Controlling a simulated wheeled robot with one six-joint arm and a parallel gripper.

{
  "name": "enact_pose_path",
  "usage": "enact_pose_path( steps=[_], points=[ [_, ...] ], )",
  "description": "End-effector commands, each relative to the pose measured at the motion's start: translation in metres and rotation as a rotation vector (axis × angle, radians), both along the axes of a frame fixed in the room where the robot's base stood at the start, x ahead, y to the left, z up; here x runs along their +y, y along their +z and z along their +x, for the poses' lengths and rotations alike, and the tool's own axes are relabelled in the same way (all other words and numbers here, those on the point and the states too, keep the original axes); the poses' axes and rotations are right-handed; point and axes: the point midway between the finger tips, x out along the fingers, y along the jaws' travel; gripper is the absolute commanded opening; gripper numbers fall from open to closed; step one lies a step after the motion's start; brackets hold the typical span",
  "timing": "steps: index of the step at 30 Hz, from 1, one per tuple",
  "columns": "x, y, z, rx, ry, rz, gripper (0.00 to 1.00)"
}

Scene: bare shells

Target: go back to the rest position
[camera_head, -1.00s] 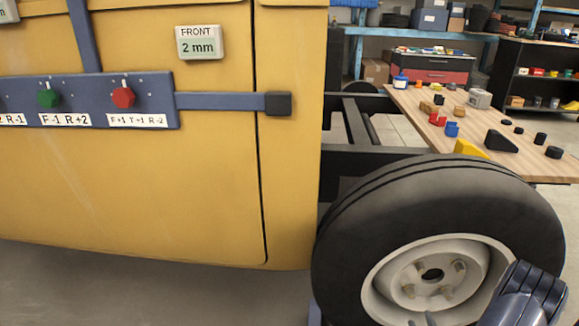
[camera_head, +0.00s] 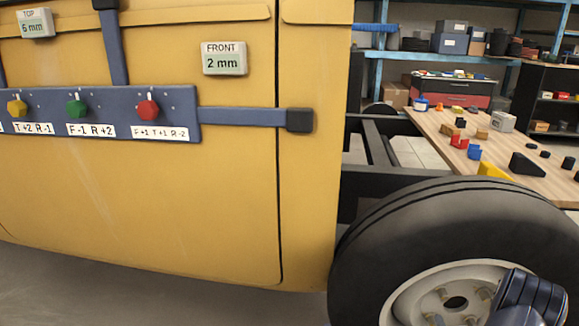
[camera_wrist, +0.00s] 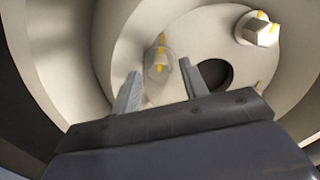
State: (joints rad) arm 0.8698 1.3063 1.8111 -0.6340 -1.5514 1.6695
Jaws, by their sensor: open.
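My gripper (camera_wrist: 160,88) is open in the wrist view, its two fingers apart with nothing held between them. Beyond the fingers is the pale wheel rim (camera_wrist: 70,60), with a lug nut (camera_wrist: 158,62) seen between the fingertips and another nut (camera_wrist: 260,30) at the upper right. I cannot tell the exact distance from the fingers to the rim. In the head view, a dark part of my arm shows at the bottom right in front of the wheel (camera_head: 450,220); the gripper itself is not clear there.
A yellow body panel (camera_head: 150,210) fills the left, with a blue bar (camera_head: 130,98) carrying coloured knobs. A FRONT display (camera_head: 224,58) reads 2 mm. A wooden table (camera_head: 545,190) with small parts stands at the right. Grey floor (camera_head: 60,285) shows at lower left.

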Motion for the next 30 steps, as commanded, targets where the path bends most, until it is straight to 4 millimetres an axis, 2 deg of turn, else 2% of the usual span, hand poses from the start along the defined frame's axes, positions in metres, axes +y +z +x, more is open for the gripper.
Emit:
enact_pose_path(
  steps=[30],
  points=[
    [0.0012,0.0047,0.0003,0.192,0.0,-0.8,0.43]
  ],
)
